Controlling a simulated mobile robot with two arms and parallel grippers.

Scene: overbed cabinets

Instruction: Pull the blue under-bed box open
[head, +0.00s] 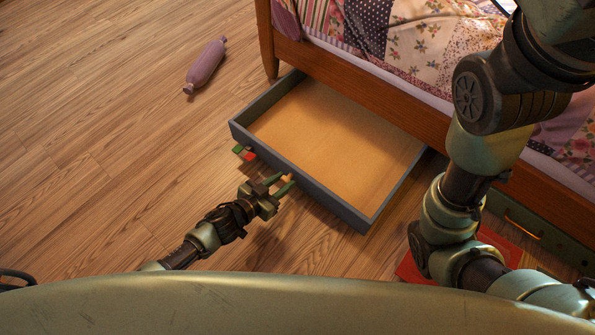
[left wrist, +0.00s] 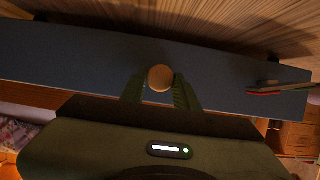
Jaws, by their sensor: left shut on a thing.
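The blue under-bed box (head: 300,188) is an open drawer with a blue-grey front and a bare tan bottom. It stands well out from under the bed, with its inside largely in sight. My left gripper (head: 280,185) is at the middle of its front, shut on the round wooden knob (left wrist: 160,78). In the left wrist view the blue front (left wrist: 75,55) spans the picture, and the fingers (left wrist: 160,92) sit either side of the knob. My right arm (head: 465,170) crosses the right of the head view; its gripper is not visible.
The bed (head: 340,57) with a patchwork quilt (head: 420,35) stands above the box. A pink bottle-shaped item (head: 206,66) lies on the floor at upper left. Small green and red pieces (head: 243,153) are by the box's front left. A second, green box (head: 540,231) is under the bed at right, near something red (head: 410,270).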

